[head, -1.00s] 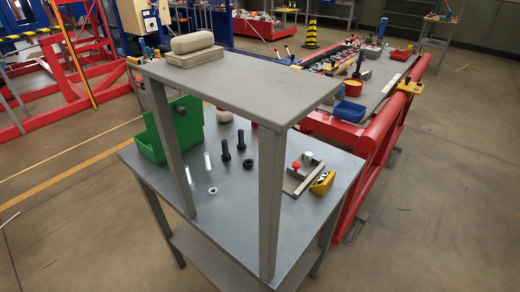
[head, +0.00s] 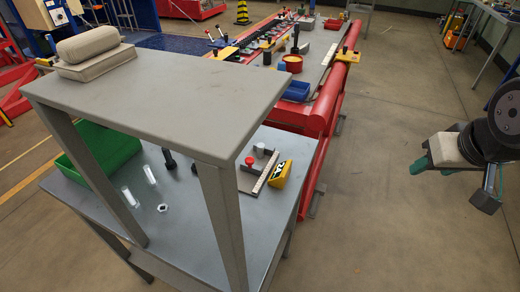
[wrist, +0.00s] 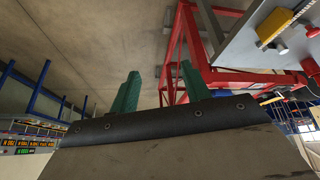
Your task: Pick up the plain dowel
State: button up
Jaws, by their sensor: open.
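Two pale, smooth upright pins stand on the lower grey tabletop (head: 185,235) in the head view: a nearer pin (head: 131,197) and a farther pin (head: 150,174). Either could be the plain dowel; I cannot tell which from here. A small pale nut (head: 162,208) lies to their right. My gripper (head: 418,166) is at the far right of the head view, over open floor and well away from the table. In the wrist view its two green fingers (wrist: 160,76) stand apart with nothing between them.
A raised grey shelf (head: 165,90) on posts overhangs the tabletop, with a beige block (head: 95,55) on it. A green bin (head: 105,150), a dark bolt (head: 169,158) and a yellow block (head: 280,174) are below. A red-framed bench (head: 325,110) stands behind. Floor at right is clear.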

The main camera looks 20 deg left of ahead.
jog(key=w+a+f+n+t+y, duration=0.1)
jog(key=w+a+f+n+y, duration=0.2)
jog(key=a, duration=0.4)
jog(key=w+a+f+n+t, duration=0.1)
jog(key=w+a+f, duration=0.2)
jog(key=w+a, duration=0.35)
jog(key=n+t+y, duration=0.1)
jog(key=n+y, duration=0.2)
jog(key=y, duration=0.3)
send_near(263, 147)
jog(key=shift+w+a+f, duration=0.2)
jog(key=shift+a+f, duration=0.25)
jog(key=shift+f, duration=0.15)
jog(key=x, duration=0.7)
jog(key=shift+w+a+r, duration=0.15)
jog(key=shift+w+a, duration=0.1)
jog(key=shift+w, duration=0.05)
grip_shut()
